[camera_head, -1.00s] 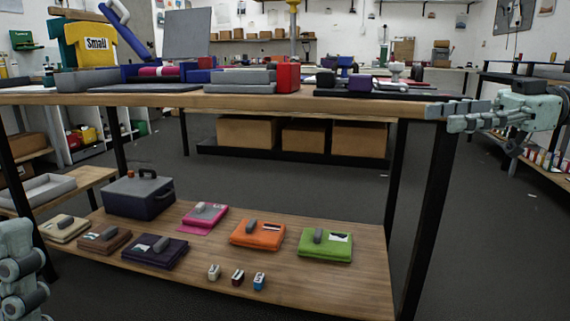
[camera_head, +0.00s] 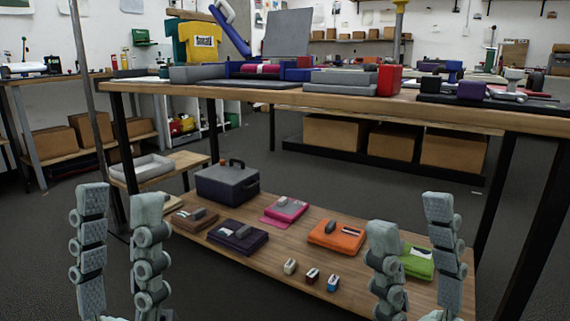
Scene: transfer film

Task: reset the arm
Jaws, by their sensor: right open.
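My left gripper (camera_head: 119,197) points upward at the lower left, its two pale green fingers spread apart with nothing between them. My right gripper (camera_head: 411,212) points upward at the lower right, also with its fingers apart and empty. Its fingers cover parts of the lower shelf and of the green folded cloth (camera_head: 417,262). Both grippers appear in front of the workbench. The arms behind them are mostly below the picture edge.
The wooden workbench (camera_head: 330,101) spans the view, with a red block (camera_head: 389,80) on top. Its lower shelf (camera_head: 335,287) holds folded cloths, a dark case (camera_head: 226,187) and three small items. A grey tray (camera_head: 147,168) sits on a side shelf. Grey floor shows at left.

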